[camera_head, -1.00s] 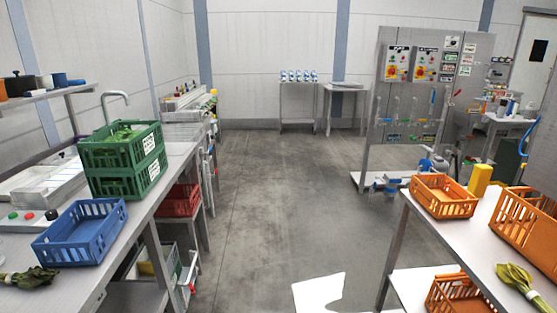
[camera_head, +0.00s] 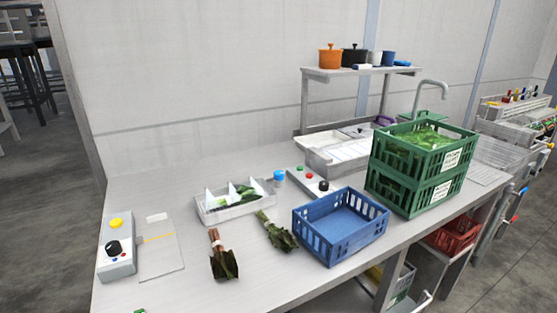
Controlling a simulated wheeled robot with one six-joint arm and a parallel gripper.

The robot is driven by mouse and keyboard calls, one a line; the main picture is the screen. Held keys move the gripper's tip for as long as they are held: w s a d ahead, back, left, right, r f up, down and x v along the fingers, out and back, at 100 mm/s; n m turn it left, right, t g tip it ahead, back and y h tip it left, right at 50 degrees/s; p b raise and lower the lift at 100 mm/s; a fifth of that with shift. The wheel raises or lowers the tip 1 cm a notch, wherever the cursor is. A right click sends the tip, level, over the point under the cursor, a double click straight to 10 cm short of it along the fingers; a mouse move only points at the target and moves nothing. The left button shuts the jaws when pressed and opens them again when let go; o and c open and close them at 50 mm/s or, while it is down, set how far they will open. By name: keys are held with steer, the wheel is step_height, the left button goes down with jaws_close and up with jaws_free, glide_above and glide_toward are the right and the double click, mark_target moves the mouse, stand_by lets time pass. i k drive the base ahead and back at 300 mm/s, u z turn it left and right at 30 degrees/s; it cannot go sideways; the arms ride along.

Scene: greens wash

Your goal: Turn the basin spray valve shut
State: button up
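A grey basin (camera_head: 340,150) stands at the back of the long steel bench. A curved tap (camera_head: 431,88) rises behind the stacked green crates, which hide its lower part. I cannot tell which part is the spray valve. A control panel (camera_head: 312,184) with a green, a red and a black knob lies in front of the basin. At the far right edge, pipes with a blue-tipped handle (camera_head: 523,191) and a red-tipped handle (camera_head: 515,219) show below the bench top. My gripper is not in view.
Two stacked green crates (camera_head: 413,192), the upper with leafy greens, and an empty blue crate (camera_head: 343,225) stand on the bench (camera_head: 185,295). Wilted leaf bunches, a white divided tray (camera_head: 232,205) and a knobbed box (camera_head: 117,246) lie left. Floor is open at right.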

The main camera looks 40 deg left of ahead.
mark_target(278, 175)
steer(key=u, duration=0.9)
steer(key=i, duration=0.9)
steer(key=u, duration=0.7)
